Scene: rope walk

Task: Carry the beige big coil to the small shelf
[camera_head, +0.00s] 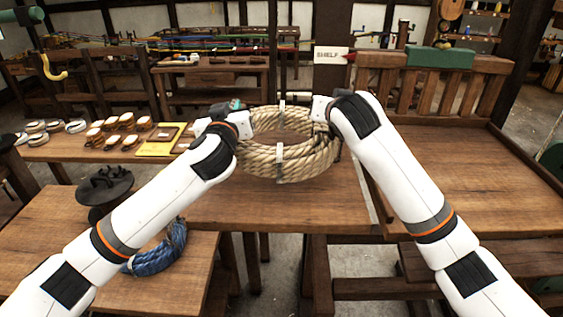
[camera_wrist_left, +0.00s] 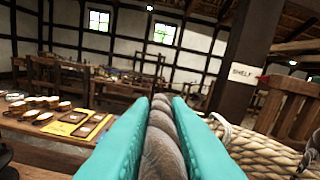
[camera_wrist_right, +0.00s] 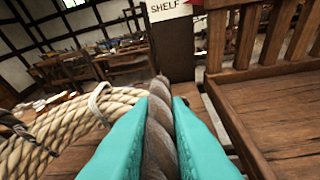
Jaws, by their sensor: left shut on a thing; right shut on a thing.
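The beige big coil (camera_head: 292,163) is a thick ring of pale rope bound with light ties, in the middle of the head view. My left gripper (camera_wrist_left: 160,108) is shut on a rope strand at the coil's left side. My right gripper (camera_wrist_right: 160,105) is shut on a strand at its right side. The coil looks level over the wooden table; I cannot tell whether it touches the top. In the head view the wrists hide the fingertips. A white sign (camera_head: 331,55) reading SHELF stands behind the coil; which surface it labels is unclear.
A slatted-back wooden bench (camera_head: 455,160) with a bare top fills the right. A blue rope coil (camera_head: 158,252) lies on a low table at lower left, near a dark round stand (camera_head: 104,186). Small rope pieces and a yellow board (camera_head: 157,148) lie at left.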

